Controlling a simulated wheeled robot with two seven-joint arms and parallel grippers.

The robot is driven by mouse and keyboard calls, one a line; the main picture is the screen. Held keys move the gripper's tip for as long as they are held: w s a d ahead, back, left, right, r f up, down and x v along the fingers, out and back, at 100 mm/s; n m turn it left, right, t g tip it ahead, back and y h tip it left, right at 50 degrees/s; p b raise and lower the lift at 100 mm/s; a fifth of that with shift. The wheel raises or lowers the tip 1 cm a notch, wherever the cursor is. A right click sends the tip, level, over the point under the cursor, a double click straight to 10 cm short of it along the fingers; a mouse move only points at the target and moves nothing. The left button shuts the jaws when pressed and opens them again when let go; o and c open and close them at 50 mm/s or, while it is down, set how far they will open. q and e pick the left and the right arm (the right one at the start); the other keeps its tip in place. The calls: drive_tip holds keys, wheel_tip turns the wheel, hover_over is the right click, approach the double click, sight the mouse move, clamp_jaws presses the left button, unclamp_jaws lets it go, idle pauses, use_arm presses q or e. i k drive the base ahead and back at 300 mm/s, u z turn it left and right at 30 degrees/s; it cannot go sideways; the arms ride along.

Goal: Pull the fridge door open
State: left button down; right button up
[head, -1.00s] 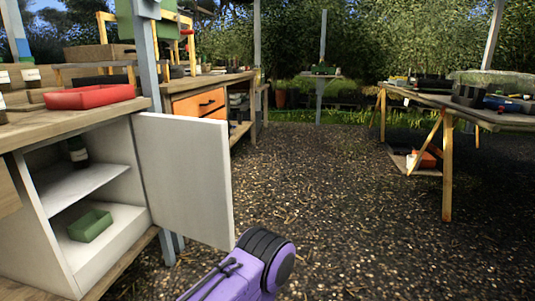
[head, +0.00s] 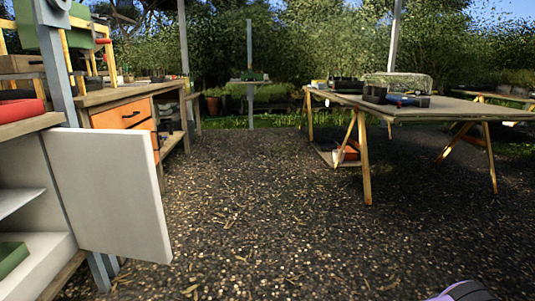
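The white fridge door (head: 108,195) stands swung wide open at the left, its flat panel facing me. The fridge body (head: 38,262) is at the left edge with its inside showing. It has a white shelf (head: 18,201) and a green box (head: 12,257) on its floor, both cut off by the picture edge. A small piece of my purple arm (head: 465,291) shows at the bottom right, well apart from the door. Neither of my grippers is in view.
A wooden bench with an orange drawer (head: 122,114) stands behind the door. A trestle table (head: 430,107) stands at the right. A grey post (head: 58,65) rises beside the door hinge. The gravel floor (head: 250,215) between them is clear.

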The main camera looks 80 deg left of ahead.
sight(106, 179)
drive_tip(key=z, duration=0.15)
drive_tip(key=k, duration=1.05)
drive_tip(key=u, duration=2.65)
